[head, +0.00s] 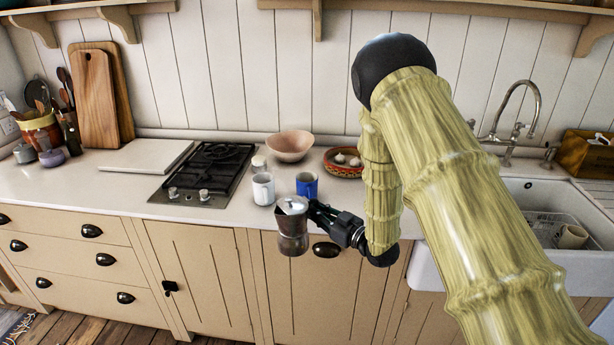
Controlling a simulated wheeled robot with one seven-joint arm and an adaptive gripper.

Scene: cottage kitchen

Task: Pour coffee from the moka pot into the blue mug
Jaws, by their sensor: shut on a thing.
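The moka pot (292,230) is silver-grey metal with a darker lower half. It is held about upright in front of the counter's front edge, over the cupboard doors in the picture. My gripper (317,217) reaches it from the right and is shut on it; the fingertips are partly hidden. The blue mug (307,183) stands upright on the counter just behind and a little right of the pot. Its lower part is partly covered by the pot and gripper. The inside of the mug is not clear.
A white mug (263,188) stands just left of the blue mug. A pinkish bowl (289,145) and a patterned dish (342,171) with garlic-like bulbs are behind. The black gas hob (205,172) is at left, the white sink (436,270) at right.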

